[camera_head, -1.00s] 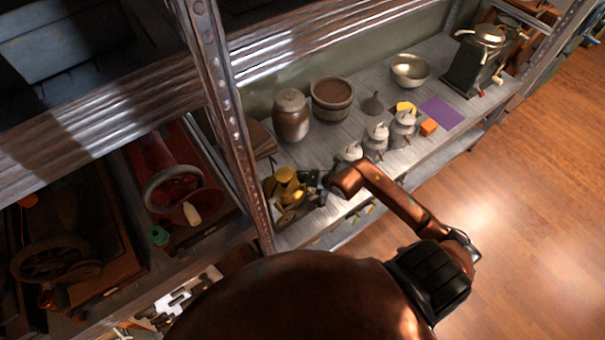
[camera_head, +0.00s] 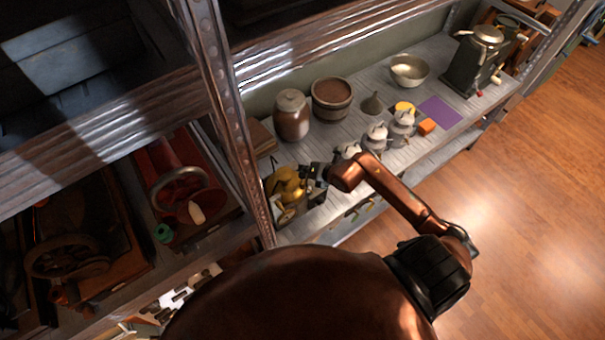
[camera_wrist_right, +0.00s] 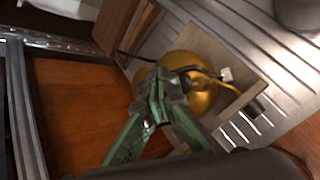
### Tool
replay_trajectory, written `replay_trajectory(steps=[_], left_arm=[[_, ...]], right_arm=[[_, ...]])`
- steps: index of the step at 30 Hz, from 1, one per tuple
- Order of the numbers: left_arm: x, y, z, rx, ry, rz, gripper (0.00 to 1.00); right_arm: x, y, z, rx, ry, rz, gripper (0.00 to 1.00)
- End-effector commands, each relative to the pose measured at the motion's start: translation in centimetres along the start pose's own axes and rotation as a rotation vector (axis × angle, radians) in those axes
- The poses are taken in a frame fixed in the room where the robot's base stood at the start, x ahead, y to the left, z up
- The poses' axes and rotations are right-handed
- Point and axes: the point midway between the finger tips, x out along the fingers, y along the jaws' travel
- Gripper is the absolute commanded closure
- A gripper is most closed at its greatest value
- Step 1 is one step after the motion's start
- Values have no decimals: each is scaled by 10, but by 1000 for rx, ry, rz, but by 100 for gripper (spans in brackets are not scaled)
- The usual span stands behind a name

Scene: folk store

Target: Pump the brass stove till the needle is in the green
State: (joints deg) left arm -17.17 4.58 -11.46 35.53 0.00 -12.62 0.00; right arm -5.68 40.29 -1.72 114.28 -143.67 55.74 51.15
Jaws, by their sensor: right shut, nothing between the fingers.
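The brass stove (camera_head: 286,184) stands on the metal shelf, just right of the shelf upright. In the right wrist view its round brass tank (camera_wrist_right: 203,95) sits in a square tray or box, partly hidden by my gripper. My right gripper (camera_head: 312,174) is shut and empty at the stove's right side; in the right wrist view its fingertips (camera_wrist_right: 160,92) meet in front of the tank. I cannot tell whether they touch it. No gauge needle or green zone can be made out. My left gripper is not in view.
A brown jar (camera_head: 291,115), a wooden tub (camera_head: 331,98) and several pale lidded canisters (camera_head: 376,137) stand close by on the shelf. A metal bowl (camera_head: 409,70) is farther back. The shelf upright (camera_head: 232,125) stands close to the stove's left.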

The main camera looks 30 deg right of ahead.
Motion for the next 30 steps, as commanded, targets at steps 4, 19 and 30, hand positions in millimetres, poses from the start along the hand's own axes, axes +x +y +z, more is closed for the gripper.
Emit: replay_trajectory(steps=[4, 19, 30], left_arm=[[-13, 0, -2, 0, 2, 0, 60], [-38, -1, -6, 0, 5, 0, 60], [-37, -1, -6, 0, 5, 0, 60]], right_arm=[[-11, 8, 8, 0, 0, 0, 100], [-33, 24, 24, 0, 1, -1, 100], [-33, 23, 23, 0, 1, -1, 100]])
